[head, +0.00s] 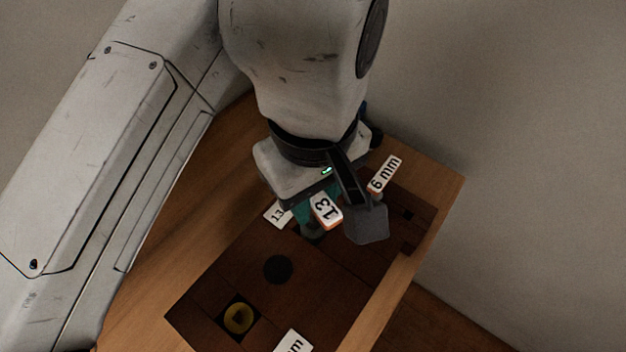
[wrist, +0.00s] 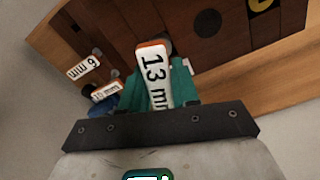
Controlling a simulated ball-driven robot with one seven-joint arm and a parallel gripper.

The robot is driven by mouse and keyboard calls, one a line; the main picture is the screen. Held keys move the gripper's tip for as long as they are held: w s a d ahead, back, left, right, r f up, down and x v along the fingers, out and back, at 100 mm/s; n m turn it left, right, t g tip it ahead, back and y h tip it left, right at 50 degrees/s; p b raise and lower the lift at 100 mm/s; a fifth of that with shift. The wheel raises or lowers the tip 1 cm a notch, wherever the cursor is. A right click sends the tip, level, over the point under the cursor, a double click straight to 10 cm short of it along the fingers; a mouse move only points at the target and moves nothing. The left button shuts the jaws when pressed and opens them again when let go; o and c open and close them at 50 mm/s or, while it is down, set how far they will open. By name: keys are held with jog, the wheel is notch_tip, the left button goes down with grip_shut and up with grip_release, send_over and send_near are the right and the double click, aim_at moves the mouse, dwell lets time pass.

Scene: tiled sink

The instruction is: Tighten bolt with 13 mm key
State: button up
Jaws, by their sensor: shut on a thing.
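The 13 mm key shows as a white tag with orange edges (head: 326,209), marked 13. It also shows in the wrist view (wrist: 155,76), between my teal fingers. My gripper (head: 312,218) is shut on this key over the far part of the dark brown board (head: 330,282). The key's lower end is hidden, so I cannot tell whether it touches the board. A yellow round piece with a dark centre (head: 239,317) sits in a black square at the board's near left. I cannot tell whether it is the bolt.
A tag marked 6 mm (head: 385,175) stands right of my gripper. A 10 mm tag (wrist: 107,91) shows in the wrist view. A flat label marked 13 (head: 278,214) lies left of my gripper. A dark disc (head: 278,269) lies nearer. A wall stands beyond the table.

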jog(key=m, duration=0.6)
jog(key=shift+p, duration=0.3)
jog(key=m, duration=0.6)
jog(key=shift+m, duration=0.4)
jog(key=o, duration=1)
jog(key=shift+c, duration=0.2)
